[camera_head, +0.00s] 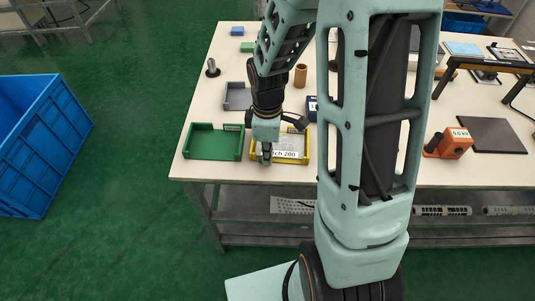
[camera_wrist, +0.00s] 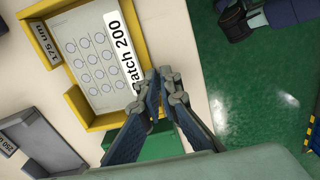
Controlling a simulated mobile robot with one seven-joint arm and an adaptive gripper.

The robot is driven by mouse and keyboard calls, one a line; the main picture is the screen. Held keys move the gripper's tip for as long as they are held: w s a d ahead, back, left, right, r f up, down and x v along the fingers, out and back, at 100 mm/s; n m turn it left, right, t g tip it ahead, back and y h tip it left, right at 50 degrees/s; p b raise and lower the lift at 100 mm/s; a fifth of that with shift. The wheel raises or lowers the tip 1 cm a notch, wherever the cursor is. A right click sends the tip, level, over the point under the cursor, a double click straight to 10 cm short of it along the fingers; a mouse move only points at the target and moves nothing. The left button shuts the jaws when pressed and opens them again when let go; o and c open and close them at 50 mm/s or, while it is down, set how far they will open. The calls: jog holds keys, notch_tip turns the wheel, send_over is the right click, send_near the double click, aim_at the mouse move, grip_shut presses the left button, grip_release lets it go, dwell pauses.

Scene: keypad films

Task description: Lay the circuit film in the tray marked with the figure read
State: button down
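The circuit film (camera_wrist: 95,62), pale with rows of round keys and a white label ending in "atch 200", lies in the yellow tray (camera_wrist: 47,42). The tray's tag reads "175 um". In the head view the film (camera_head: 291,143) shows in the same yellow tray (camera_head: 307,150), partly behind my gripper (camera_head: 267,158). In the wrist view my gripper's fingertips (camera_wrist: 163,76) are close together by the label's end, with a narrow gap between them. They look slightly open; contact with the film is unclear. An orange gauge (camera_head: 457,143) stands at right; its figure is too small to read surely.
A green tray (camera_head: 212,155) stands left of the yellow one. A grey tray (camera_head: 237,96) is behind; its tag in the wrist view starts "250". A brown cylinder (camera_head: 300,75) and a dark post (camera_head: 212,69) stand farther back. The table's front edge is close.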

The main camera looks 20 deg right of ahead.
jog(key=shift+f, duration=0.15)
jog(key=c, duration=2.1)
grip_release()
notch_tip(320, 180, up, 12)
jog(key=shift+r, duration=0.1)
